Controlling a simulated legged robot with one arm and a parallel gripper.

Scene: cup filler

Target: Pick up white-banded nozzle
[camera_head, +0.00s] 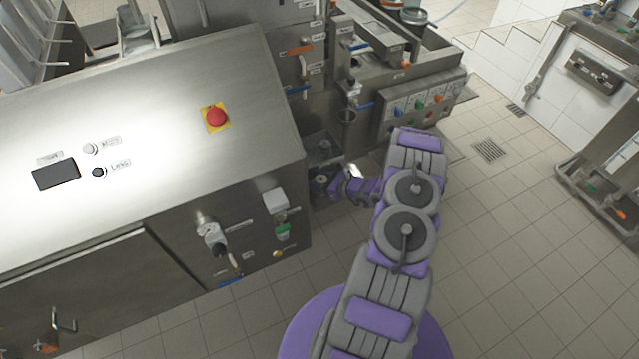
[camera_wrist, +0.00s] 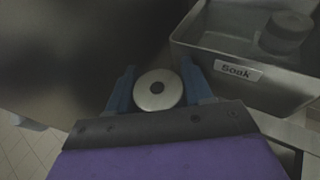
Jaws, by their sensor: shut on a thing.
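The nozzle (camera_wrist: 158,90) shows in the wrist view as a round pale metal disc with a small dark hole. It sits between the two blue fingers of my gripper (camera_wrist: 156,88), which are shut on it. Its white band cannot be made out from this angle. In the head view my gripper (camera_head: 335,186) reaches left beside the steel machine's right side, and the nozzle cannot be told apart there. A metal tray labelled "Soak" (camera_wrist: 240,70) is right of my gripper in the wrist view, with another round grey piece (camera_wrist: 284,33) in it.
The large steel cabinet (camera_head: 150,130) with a red button (camera_head: 216,117) stands close on the left. A sink unit with coloured knobs (camera_head: 425,102) is behind my arm. Tiled floor (camera_head: 500,230) is clear on the right.

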